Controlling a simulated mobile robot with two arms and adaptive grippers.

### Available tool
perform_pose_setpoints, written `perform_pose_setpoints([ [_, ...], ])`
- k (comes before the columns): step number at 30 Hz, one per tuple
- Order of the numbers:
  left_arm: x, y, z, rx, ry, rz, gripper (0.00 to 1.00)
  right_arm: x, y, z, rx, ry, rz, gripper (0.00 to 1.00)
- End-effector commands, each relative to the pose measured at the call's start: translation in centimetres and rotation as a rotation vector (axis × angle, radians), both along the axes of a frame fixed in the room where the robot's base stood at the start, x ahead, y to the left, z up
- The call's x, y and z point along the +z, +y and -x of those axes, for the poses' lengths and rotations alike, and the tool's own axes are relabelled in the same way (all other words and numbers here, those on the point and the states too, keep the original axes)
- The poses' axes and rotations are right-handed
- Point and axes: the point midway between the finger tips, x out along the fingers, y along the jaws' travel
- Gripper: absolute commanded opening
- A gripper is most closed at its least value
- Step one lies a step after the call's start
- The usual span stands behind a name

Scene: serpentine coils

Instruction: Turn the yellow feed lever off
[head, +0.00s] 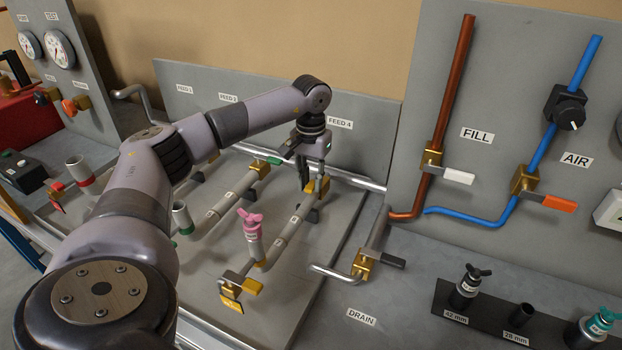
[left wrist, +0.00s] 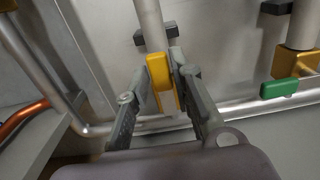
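The yellow feed lever (left wrist: 159,72) sits on a valve at the far end of a pipe. My left gripper (head: 304,176) points down at this valve. In the left wrist view the fingers of my left gripper (left wrist: 161,72) stand on either side of the lever and look open, with narrow gaps; contact is hard to judge. The valve body is partly hidden under the lever. My right gripper is not in view.
A green lever (left wrist: 279,89) sits on the neighbouring feed valve. A drain valve (head: 363,264) is to the right. A back panel (head: 375,145) stands close behind.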

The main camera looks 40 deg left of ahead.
Motion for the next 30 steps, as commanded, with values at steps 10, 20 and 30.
perform_pose_setpoints([
  [10, 0.04, 0.00, -0.01, 0.000, 0.000, 0.000, 0.00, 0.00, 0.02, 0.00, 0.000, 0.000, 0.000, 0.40],
  [20, 0.05, 0.01, -0.01, 0.000, 0.000, 0.000, 0.00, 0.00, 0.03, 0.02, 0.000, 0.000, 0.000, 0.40],
  [30, 0.07, -0.06, -0.11, 0.021, -0.001, 0.000, 0.00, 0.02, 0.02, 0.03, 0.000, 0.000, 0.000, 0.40],
])
